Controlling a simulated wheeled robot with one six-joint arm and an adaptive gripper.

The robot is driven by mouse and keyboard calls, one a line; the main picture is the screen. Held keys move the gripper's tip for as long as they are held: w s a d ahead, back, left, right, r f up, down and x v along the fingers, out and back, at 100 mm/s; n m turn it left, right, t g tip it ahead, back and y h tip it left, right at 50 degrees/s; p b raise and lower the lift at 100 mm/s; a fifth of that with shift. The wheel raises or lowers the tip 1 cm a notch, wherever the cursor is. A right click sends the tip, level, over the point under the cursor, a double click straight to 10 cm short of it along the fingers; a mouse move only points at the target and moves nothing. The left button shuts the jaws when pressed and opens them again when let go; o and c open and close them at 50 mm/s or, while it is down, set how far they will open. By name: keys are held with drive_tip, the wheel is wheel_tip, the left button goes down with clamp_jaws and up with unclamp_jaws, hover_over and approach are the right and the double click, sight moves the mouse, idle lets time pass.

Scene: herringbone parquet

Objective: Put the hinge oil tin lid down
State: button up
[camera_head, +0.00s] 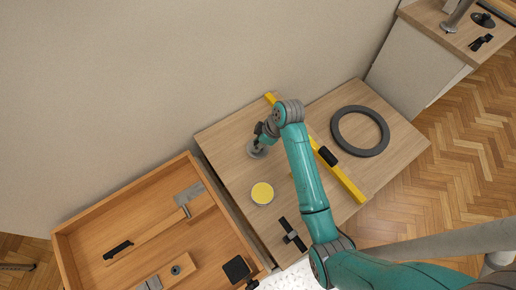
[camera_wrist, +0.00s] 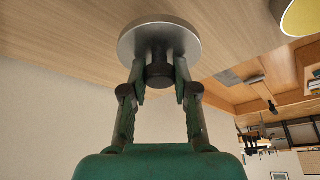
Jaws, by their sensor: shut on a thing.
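My gripper (camera_head: 263,140) is shut on the dark knob of the hinge oil tin lid, a round grey metal disc (camera_head: 254,152). In the wrist view the lid (camera_wrist: 160,35) lies beyond my fingertips (camera_wrist: 160,75), with the knob between them. The lid is low by the wooden table top (camera_head: 230,160), near its wall side. I cannot tell whether it touches the wood. A round tin with a yellow inside (camera_head: 262,193) stands apart from the lid, nearer the table's front. Part of it shows at the upper right of the wrist view (camera_wrist: 300,16).
A yellow spirit level (camera_head: 346,183) lies across the table under my arm. A grey ring (camera_head: 338,137) lies to the right, and a dark clamp-like tool (camera_head: 292,235) near the front. A wooden tray (camera_head: 75,236) with tools adjoins at left. Bare wood surrounds the lid.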

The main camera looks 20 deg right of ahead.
drive_tip(key=shift+f, duration=2.1)
drive_tip(key=shift+f, duration=0.1)
drive_tip(key=o, duration=0.9)
drive_tip(key=shift+o, duration=0.2)
drive_tip(key=v, duration=1.2)
